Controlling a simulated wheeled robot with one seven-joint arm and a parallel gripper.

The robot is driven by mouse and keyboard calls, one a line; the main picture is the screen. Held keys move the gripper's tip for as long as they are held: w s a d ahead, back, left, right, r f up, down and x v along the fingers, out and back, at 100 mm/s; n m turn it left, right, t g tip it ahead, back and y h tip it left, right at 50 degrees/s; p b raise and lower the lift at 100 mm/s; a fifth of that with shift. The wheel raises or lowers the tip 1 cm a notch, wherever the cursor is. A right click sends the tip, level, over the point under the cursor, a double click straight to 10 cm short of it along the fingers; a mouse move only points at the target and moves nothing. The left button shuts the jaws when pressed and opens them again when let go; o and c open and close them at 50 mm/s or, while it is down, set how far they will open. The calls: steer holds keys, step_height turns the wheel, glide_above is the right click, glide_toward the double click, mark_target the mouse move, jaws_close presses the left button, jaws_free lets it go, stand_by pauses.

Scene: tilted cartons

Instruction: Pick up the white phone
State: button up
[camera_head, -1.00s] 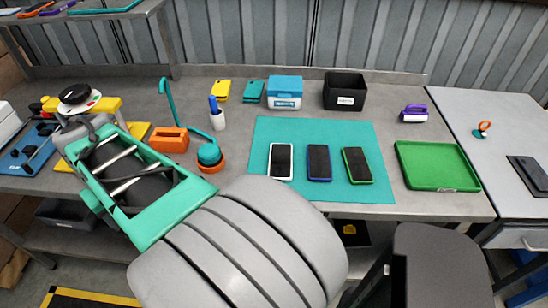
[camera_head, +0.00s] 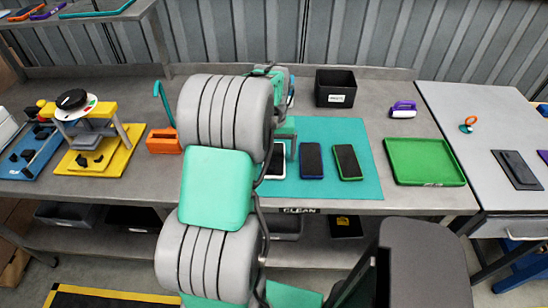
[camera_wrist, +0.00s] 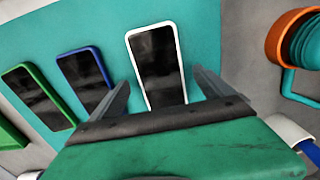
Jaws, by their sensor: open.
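The white phone (camera_wrist: 157,66) lies flat, dark screen up, on the teal mat (camera_head: 366,130). In the wrist view it is upper middle, ahead of and between the two fingers of my gripper (camera_wrist: 162,86). My gripper is open and holds nothing. In the head view the white phone (camera_head: 277,160) is partly hidden behind my arm, and the fingertips cannot be made out there. A blue-framed phone (camera_head: 311,160) and a green-framed phone (camera_head: 347,161) lie to its right on the mat.
A green tray (camera_head: 425,162) lies right of the mat, and a black bin (camera_head: 335,88) stands behind it. An orange holder (camera_head: 162,141) and a yellow press (camera_head: 92,135) stand to the left. In the wrist view an orange cup (camera_wrist: 285,45) is at upper right.

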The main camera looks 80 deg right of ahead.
steer(key=shift+f, duration=0.65)
steer(key=c, duration=1.5)
steer(key=shift+r, duration=0.1)
steer(key=shift+c, duration=0.9)
